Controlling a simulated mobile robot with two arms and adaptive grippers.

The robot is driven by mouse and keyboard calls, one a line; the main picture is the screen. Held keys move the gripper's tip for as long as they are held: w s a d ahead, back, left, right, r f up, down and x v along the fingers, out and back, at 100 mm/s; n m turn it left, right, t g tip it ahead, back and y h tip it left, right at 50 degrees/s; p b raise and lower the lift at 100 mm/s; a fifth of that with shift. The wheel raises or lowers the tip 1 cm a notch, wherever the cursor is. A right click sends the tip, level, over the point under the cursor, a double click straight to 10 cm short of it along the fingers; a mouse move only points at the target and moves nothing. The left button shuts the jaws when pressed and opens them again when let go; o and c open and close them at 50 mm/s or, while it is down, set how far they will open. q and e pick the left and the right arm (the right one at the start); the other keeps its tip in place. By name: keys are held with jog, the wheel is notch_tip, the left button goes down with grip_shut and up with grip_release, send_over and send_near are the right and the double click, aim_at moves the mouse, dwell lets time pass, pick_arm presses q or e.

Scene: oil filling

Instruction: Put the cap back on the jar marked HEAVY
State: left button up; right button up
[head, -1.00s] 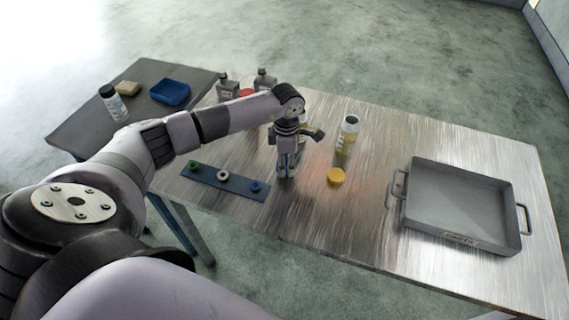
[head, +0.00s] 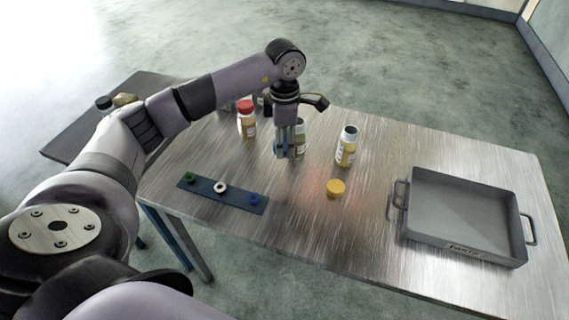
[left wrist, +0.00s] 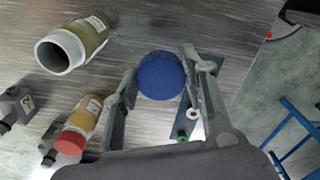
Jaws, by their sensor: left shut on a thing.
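My left gripper (head: 284,153) is shut on a blue cap (left wrist: 160,76) and holds it above the table. In the head view the fingers largely hide this cap. An open jar with amber contents (left wrist: 78,45) shows in the left wrist view, apart from the cap; in the head view a jar (head: 300,132) stands partly hidden behind the gripper. Another open jar (head: 346,148) with yellowish contents stands to the right. A yellow cap (head: 335,188) lies on the table in front of it. Jar labels are too small to read. My right gripper is not in view.
A jar with a red cap (head: 247,119) stands at the back left. A dark blue strip (head: 236,199) with green, white and blue rings lies at the front left. A grey handled tray (head: 409,211) fills the right side. A dark side table (head: 75,126) stands left.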

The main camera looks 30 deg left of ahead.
aim_at(285, 145)
pick_arm(q)
notch_tip(285, 145, up, 8)
jog(key=shift+f+b, duration=0.2)
jog(key=shift+b, duration=0.15)
jog(key=s+d+f+m, duration=0.3)
jog(key=s+d+m, duration=0.3)
jog(key=m, duration=0.6)
jog(key=s+d+f+m, duration=0.3)
jog(key=s+d+m, duration=0.4)
jog(key=m, duration=0.6)
jog(key=shift+s, duration=1.15)
